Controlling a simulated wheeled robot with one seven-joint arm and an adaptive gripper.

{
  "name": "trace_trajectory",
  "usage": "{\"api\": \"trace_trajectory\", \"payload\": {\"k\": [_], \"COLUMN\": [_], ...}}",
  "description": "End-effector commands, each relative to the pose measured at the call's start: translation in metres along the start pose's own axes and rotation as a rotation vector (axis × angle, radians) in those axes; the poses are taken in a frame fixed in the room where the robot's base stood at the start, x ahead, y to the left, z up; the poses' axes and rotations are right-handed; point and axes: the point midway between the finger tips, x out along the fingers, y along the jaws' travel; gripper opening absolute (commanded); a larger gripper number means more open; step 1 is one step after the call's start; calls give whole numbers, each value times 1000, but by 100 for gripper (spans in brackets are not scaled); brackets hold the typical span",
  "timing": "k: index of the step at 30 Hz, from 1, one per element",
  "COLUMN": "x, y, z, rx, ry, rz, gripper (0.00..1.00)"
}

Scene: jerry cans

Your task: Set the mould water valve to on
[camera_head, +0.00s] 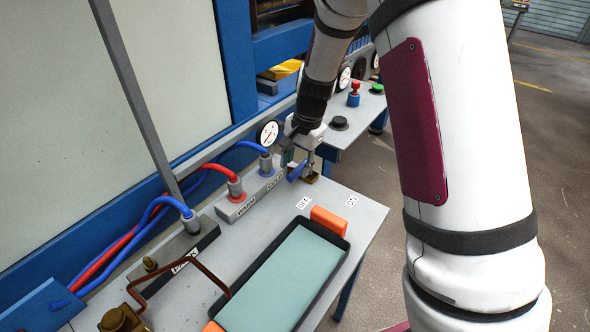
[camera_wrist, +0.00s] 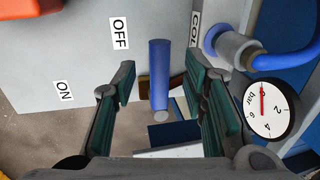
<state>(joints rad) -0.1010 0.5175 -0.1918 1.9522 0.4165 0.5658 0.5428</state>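The valve's blue lever (camera_head: 296,172) stands at the back right of the grey bench, over a brass-coloured base (camera_head: 312,178). In the wrist view the blue lever (camera_wrist: 159,75) lies between the two green-padded fingers of my gripper (camera_wrist: 165,88), with gaps on both sides. The gripper is open and I see no contact. The OFF label (camera_head: 304,202) and the ON label (camera_head: 351,201) are on the bench in front. In the wrist view the lever is beside the OFF label (camera_wrist: 119,33), and the ON label (camera_wrist: 64,91) is farther left. My gripper (camera_head: 303,148) partly hides the valve in the head view.
A pressure gauge (camera_head: 268,134) and blue and red hoses on a WARM/COLD block (camera_head: 247,197) stand left of the valve. A black tray (camera_head: 285,275) with orange handles lies in front. A side panel carries a red button (camera_head: 353,94) and a green button (camera_head: 377,88).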

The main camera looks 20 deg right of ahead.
Motion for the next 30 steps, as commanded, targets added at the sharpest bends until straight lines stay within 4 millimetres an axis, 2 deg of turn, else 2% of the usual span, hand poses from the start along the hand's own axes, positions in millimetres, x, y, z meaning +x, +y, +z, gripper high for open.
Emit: {"api": "trace_trajectory", "payload": {"k": [1,6,17,18,23,30], "x": [8,25,30,30,30,30], "y": [1,1,0,0,0,0], "z": [0,0,0,0,0,0], "rx": [2,0,0,0,0,-2], "ry": [-1,0,1,1,1,0], "rz": [2,1,-1,-1,-1,0], "gripper": [40,40,40,37,1,0]}}
